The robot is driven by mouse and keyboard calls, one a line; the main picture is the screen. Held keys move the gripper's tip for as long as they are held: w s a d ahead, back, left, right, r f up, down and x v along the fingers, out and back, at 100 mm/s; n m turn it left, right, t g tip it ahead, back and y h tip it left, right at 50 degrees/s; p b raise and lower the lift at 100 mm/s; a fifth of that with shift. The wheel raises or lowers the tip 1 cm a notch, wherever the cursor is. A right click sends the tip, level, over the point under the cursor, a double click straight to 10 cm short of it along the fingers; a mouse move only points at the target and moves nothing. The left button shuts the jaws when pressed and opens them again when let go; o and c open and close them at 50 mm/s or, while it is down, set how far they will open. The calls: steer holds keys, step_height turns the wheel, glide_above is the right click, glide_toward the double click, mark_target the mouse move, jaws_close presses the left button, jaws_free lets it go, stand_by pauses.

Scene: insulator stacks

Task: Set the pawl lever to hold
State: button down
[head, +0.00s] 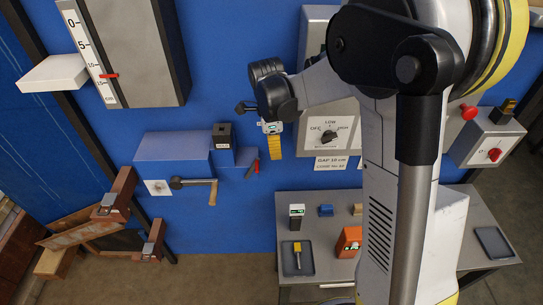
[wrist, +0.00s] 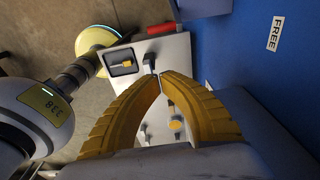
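The pawl lever (head: 253,168) has a short red handle and hangs at a slant beside the blue winch housing (head: 173,153) on the blue wall. A red grip that looks like its handle (wrist: 160,29) shows at the top of the wrist view. My gripper (head: 276,156) points down in front of the wall, a little right of the lever and apart from it. In the wrist view its yellow fingers (wrist: 160,76) meet at the tips, with nothing seen held. A FREE label (wrist: 276,33) is on the wall. The lever's pivot is not clear.
A crank handle (head: 196,183) sticks out left of the lever. A grey table (head: 335,206) stands below, with a tray (head: 298,270), an orange device (head: 349,242) and small blocks. A dial panel (head: 330,131) is on the wall behind my arm. Open floor lies at lower left.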

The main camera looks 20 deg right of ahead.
mark_target(257, 169)
step_height(257, 169, down, 7)
steer(key=w+a, duration=0.1)
steer(key=a, duration=0.2)
steer(key=shift+b, duration=0.35)
steer(key=shift+w+a+r, duration=0.2)
steer(key=shift+a+r, duration=0.15)
steer(key=shift+a, duration=0.2)
stand_by(0.4)
steer(key=shift+w+a+r+b, duration=0.15)
steer(key=shift+a+r+b, duration=0.1)
steer(key=shift+a, duration=0.2)
steer(key=shift+w+a+r+b, duration=0.1)
steer(key=shift+a+b, duration=0.1)
steer(key=shift+a, duration=0.2)
steer(key=shift+w+a+r+b, duration=0.15)
steer(key=shift+w+a+b, duration=0.15)
steer(key=shift+a, duration=0.55)
steer(key=shift+w+a+r+b, duration=0.2)
steer(key=shift+w+a, duration=0.1)
steer(key=shift+a, duration=0.65)
